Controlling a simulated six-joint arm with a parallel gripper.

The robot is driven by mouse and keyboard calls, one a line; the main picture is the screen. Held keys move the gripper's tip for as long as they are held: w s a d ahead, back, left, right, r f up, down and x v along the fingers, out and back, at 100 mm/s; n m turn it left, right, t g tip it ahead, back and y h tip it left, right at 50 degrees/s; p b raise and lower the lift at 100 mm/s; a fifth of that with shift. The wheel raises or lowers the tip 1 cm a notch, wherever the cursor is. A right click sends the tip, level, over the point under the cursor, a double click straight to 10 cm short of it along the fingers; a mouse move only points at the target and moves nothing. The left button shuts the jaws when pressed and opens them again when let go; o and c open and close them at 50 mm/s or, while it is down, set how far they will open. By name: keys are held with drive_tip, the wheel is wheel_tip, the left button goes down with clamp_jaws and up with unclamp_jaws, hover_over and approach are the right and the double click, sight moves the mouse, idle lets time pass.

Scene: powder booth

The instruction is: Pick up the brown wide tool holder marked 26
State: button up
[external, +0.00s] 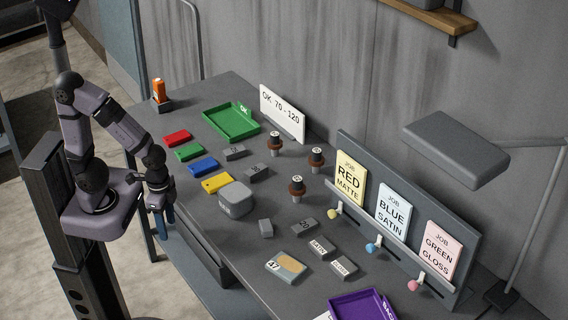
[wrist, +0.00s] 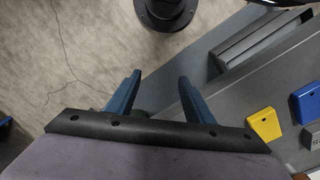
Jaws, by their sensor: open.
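Three brown and black tool holders stand upright on the grey bench in the external view: one at the back (external: 275,145), one to its right (external: 316,157) and one nearer the front (external: 297,188). Their top marks are too small to read, so I cannot tell which is marked 26. The front one looks to have a wide brown collar. My gripper (external: 164,223) hangs beside the bench's left edge, far from the holders. No holder shows in that view.
The bench (external: 250,255) also bears a green tray (external: 207,121), coloured blocks, a grey rounded box (external: 236,200), small grey labelled blocks and a purple tray (external: 335,306). A job-card rack (external: 404,218) and a lamp (external: 455,148) stand behind the holders, to the right.

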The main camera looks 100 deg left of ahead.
drive_tip(key=shift+n+t, duration=0.5)
drive_tip(key=w+a+r, duration=0.1)
drive_tip(key=w, duration=0.2)
drive_tip(key=w+a+r, duration=0.1)
drive_tip(key=w, duration=0.3)
drive_tip(key=w+a+r+p, duration=0.1)
drive_tip(key=w+r, duration=0.1)
drive_tip(key=w, duration=0.2)
drive_tip(key=shift+w+a, duration=0.1)
drive_tip(key=shift+a, duration=0.1)
drive_tip(key=w+a+r+n+t+p, duration=0.15)
drive_tip(key=w+a+r, duration=0.25)
drive_tip(key=w+a, duration=0.65)
drive_tip(key=w+a+r+n+t+y+p, duration=0.1)
drive_tip(key=w+a, duration=0.6)
drive_tip(key=a, duration=0.4)
drive_tip(key=w+a+n+t+y+p, duration=0.1)
drive_tip(key=w+a+t+p, duration=0.1)
drive_tip(key=w+a, duration=0.6)
drive_tip(key=a, duration=0.4)
drive_tip(key=shift+w+a+r, duration=0.25)
drive_tip(key=shift+r, duration=0.15)
drive_tip(key=shift+f, duration=0.15)
